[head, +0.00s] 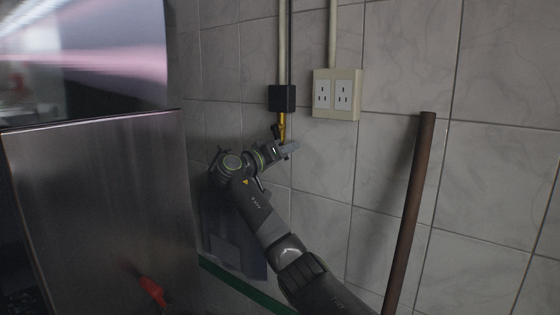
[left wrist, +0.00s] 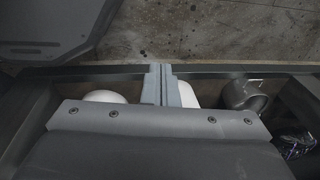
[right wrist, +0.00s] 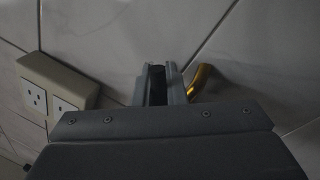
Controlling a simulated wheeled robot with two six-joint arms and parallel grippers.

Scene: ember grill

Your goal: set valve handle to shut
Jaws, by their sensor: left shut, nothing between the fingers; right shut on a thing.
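A yellow gas pipe (head: 282,127) comes down from a black box on the tiled wall, and its bent end (right wrist: 203,80) shows beside my fingers in the right wrist view. My right gripper (head: 286,149) is at the pipe's lower part, shut on a dark piece (right wrist: 156,84), which appears to be the valve handle. The fingers hide much of the handle, so I cannot tell its exact angle. My left gripper (left wrist: 166,86) is out of the head view; in the left wrist view its fingers are shut together with nothing between them.
A black box (head: 282,98) and a cream double socket (head: 336,94) are on the wall above. A brown rod (head: 410,212) stands at right. A steel cabinet (head: 105,205) fills the left. Below my left gripper are white rounded items and a metal cup (left wrist: 245,94).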

